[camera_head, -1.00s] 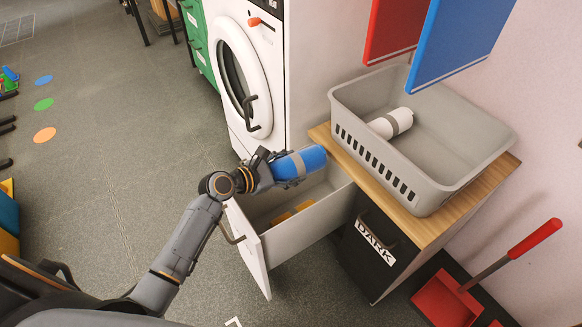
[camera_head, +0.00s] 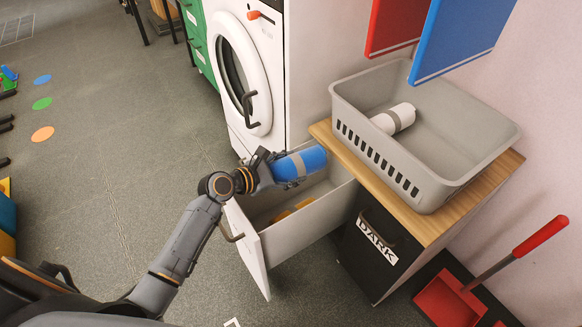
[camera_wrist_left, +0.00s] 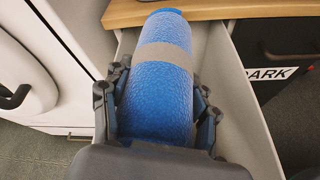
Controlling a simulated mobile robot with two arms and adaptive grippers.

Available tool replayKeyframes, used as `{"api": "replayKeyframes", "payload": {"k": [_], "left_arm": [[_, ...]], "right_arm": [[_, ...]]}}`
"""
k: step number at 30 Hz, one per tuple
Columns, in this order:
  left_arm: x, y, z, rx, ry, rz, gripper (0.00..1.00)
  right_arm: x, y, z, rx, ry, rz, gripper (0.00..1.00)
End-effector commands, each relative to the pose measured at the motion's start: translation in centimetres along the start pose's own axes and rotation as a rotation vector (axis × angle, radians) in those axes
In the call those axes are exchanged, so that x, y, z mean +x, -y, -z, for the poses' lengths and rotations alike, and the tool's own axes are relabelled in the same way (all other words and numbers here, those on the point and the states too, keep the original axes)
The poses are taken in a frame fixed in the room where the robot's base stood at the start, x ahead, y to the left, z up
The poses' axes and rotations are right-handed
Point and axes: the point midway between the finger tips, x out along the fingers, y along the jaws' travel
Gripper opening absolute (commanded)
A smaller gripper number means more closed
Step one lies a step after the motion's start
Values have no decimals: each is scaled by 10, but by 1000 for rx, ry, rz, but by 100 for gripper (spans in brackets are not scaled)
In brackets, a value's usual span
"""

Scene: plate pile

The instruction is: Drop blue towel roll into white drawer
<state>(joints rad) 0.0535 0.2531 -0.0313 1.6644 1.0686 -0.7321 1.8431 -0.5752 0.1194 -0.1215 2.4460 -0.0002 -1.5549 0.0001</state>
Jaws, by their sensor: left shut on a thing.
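The blue towel roll (camera_head: 305,162) has a grey band around it. My left gripper (camera_head: 277,168) is shut on it and holds it above the open white drawer (camera_head: 318,218). In the left wrist view the roll (camera_wrist_left: 160,90) lies between the two fingers of my left gripper (camera_wrist_left: 158,105), with its far end toward the wooden top. The drawer (camera_wrist_left: 245,110) shows below and to the right of the roll. My right gripper is not in view.
A grey basket (camera_head: 440,195) with a white roll (camera_head: 394,118) stands on the wooden top (camera_head: 440,228) of the cabinet marked DARK (camera_head: 378,243). A white washing machine (camera_head: 238,70) stands behind the drawer. A red dustpan (camera_head: 450,302) is at lower right.

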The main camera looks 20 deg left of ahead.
Motion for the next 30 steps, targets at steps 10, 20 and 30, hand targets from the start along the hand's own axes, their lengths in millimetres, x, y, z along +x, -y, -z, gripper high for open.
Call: {"api": "replayKeyframes", "payload": {"k": [10,20,30], "left_arm": [[0,0,0,0,1,-1,86],[-20,0,1,-1,-1,0,86],[-91,0,1,3,-2,0,86]], "right_arm": [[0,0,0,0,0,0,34],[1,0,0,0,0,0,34],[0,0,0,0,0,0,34]]}}
